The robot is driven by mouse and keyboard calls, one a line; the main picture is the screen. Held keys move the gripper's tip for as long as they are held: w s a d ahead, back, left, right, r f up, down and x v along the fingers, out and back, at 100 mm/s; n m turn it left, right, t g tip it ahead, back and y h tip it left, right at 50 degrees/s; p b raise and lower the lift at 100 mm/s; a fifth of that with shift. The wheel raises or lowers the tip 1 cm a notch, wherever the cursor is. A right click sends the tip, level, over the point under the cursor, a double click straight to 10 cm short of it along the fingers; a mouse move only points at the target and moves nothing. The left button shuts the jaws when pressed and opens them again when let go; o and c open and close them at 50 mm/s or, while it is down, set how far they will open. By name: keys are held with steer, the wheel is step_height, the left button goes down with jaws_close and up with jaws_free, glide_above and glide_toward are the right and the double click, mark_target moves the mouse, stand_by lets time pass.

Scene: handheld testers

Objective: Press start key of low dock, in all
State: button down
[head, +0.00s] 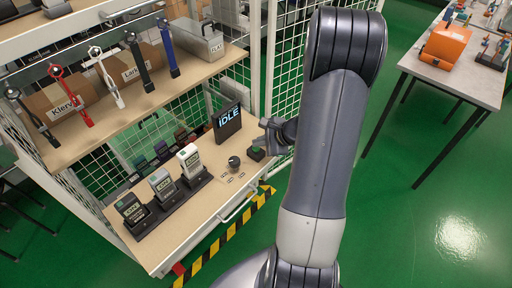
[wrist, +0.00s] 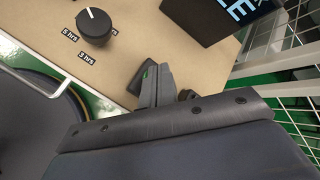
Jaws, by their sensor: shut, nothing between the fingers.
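The start key is a green button on a small black box (head: 257,153) at the right end of the lower shelf. My gripper (head: 267,124) is shut and empty, just above and behind this box in the head view. In the wrist view the shut fingers (wrist: 163,70) cover most of the box, and only a sliver of green shows beside them. I cannot tell whether they touch the key. The low dock (head: 153,222) is a black rack holding several testers. A dark display (head: 227,122) behind the key reads IDLE.
A black knob (head: 234,162) with hour labels sits left of the key; it also shows in the wrist view (wrist: 94,26). More testers stand in a row behind the dock. An upper shelf (head: 120,112) carries boxes and handheld tools. Wire mesh (head: 284,90) rises close behind my gripper.

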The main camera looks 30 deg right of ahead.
mark_target(259, 149)
steer(key=shift+f+b, duration=0.45)
steer(key=shift+b, duration=0.05)
stand_by(0.3)
steer(key=shift+r, duration=0.1)
steer(key=shift+r+p, duration=0.6)
steer(key=shift+r, duration=0.2)
steer(key=shift+r+p, duration=1.85)
steer(key=shift+r, duration=0.75)
steer(key=shift+f, duration=0.2)
